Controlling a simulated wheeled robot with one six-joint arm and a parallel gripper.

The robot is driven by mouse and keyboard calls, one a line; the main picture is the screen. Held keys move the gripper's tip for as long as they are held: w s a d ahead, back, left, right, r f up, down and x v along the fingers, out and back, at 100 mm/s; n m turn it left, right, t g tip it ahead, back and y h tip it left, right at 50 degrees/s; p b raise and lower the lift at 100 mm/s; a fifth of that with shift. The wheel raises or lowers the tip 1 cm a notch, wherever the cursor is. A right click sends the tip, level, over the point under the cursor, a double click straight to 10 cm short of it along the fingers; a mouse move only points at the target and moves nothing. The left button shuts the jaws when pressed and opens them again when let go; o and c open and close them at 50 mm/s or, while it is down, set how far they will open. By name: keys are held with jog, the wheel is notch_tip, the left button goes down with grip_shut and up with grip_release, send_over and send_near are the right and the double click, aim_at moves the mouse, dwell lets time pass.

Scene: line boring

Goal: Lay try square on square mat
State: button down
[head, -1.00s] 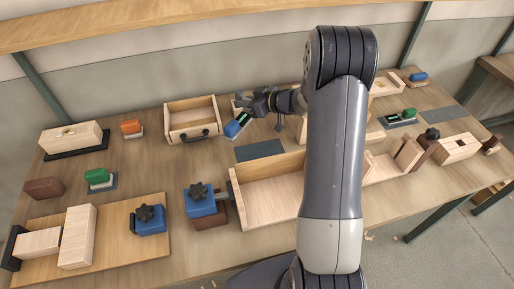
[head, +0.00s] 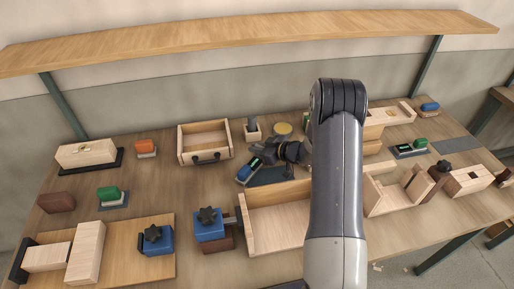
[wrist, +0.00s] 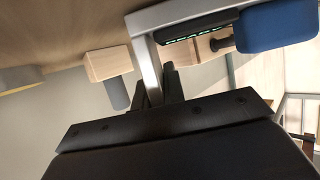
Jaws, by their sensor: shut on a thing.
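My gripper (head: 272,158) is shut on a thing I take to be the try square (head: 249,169). It has a blue block and a black strip with green marks. In the wrist view, its grey L-shaped metal part (wrist: 149,62) runs to the fingers (wrist: 160,90), and the blue block (wrist: 278,26) is at upper right. A dark grey mat (head: 272,181) lies below my gripper and is partly hidden by it. The held thing overlaps the mat's left end in the head view. I cannot tell whether it touches the mat.
An open wooden drawer box (head: 203,145) stands to the left. A wooden block with a grey pin (head: 252,131) and a yellow disc (head: 283,128) are behind. A large wooden box (head: 272,222) stands in front. Another grey mat (head: 455,146) lies empty at right.

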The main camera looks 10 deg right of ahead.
jog(key=shift+f, duration=0.2)
jog(key=c, duration=1.5)
grip_release()
jog(key=shift+r, duration=0.25)
jog(key=shift+s+d, duration=0.2)
jog(key=shift+d, duration=0.1)
jog(key=b+v, duration=0.1)
jog(key=v, duration=0.6)
jog(key=shift+a+b, duration=0.1)
jog(key=shift+b, duration=0.25)
